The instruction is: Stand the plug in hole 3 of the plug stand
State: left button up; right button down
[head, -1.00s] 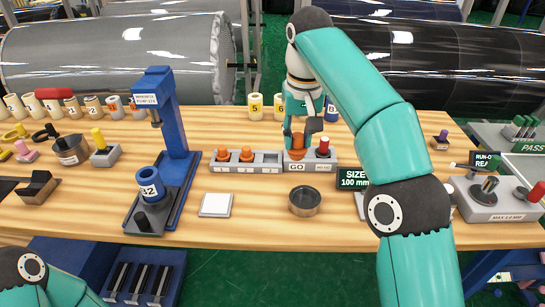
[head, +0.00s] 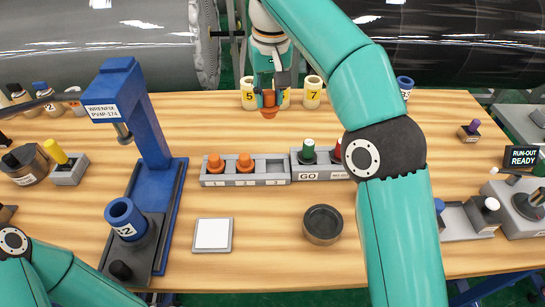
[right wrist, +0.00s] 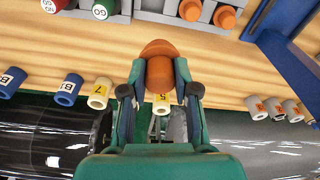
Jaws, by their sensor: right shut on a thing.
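My right gripper (head: 269,98) is shut on an orange plug (head: 269,101) and holds it above the back of the table, in front of the numbered rolls. In the right wrist view the plug (right wrist: 159,68) sits between the two fingers, its wider rounded end outward. The grey plug stand (head: 272,168) is on the table, nearer the front than the gripper. Two orange plugs stand in its left places, (head: 214,163) and (head: 244,162); its right part looks empty. Its small labels are too small to read. My left gripper is out of view; only part of its arm shows.
A GO block (head: 308,178) with green and red knobs adjoins the stand's right end. A blue press (head: 150,125) stands to the left. A white pad (head: 212,235) and a round dark cup (head: 323,225) lie in front. Numbered rolls (head: 313,95) stand behind.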

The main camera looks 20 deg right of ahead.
jog(key=f+b, duration=0.1)
jog(key=f, duration=0.5)
jog(key=d+f+b, duration=0.1)
jog(key=f+b, duration=0.1)
jog(key=f, duration=0.4)
jog(key=f+b, duration=0.2)
jog(key=f, duration=0.4)
jog(key=shift+s+d, duration=0.15)
jog(key=shift+s, duration=0.2)
jog(key=shift+s+f, duration=0.1)
jog(key=shift+f, duration=0.15)
jog(key=c, duration=0.9)
grip_release()
jog(key=shift+o, duration=0.2)
jog(key=shift+r, duration=0.1)
notch_tip(320, 180, up, 12)
jog(key=s+p, duration=0.1)
jog(key=p, duration=0.1)
jog(key=shift+s, duration=0.15)
